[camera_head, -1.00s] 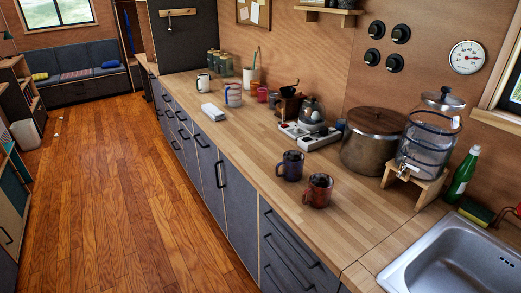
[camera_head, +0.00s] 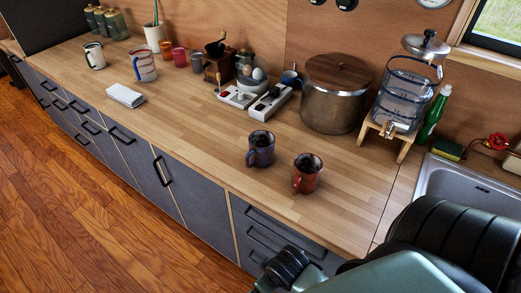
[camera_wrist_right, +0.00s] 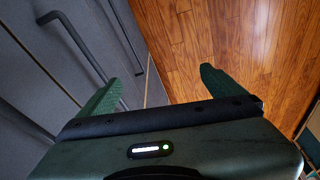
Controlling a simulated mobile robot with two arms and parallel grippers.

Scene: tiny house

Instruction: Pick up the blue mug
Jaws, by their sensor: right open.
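A dark blue-purple mug (camera_head: 261,150) stands upright on the wooden counter, with its handle to the left and dark contents. A red-brown mug (camera_head: 307,173) stands just right of the blue-purple one. My right gripper (camera_wrist_right: 160,76) is open and empty in the wrist view, with its green fingers apart, beside the drawer fronts and above the floor. No mug shows in that view. My right arm enters the head view at the lower right, apart from the mugs. My left gripper is not in view.
The wooden counter (camera_head: 205,125) is clear left of the mugs. A large lidded pot (camera_head: 334,100), a glass dispenser (camera_head: 398,105) and a green bottle (camera_head: 434,118) stand behind. A sink (camera_head: 470,180) is at right. Drawer handles (camera_head: 161,171) stick out along the front.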

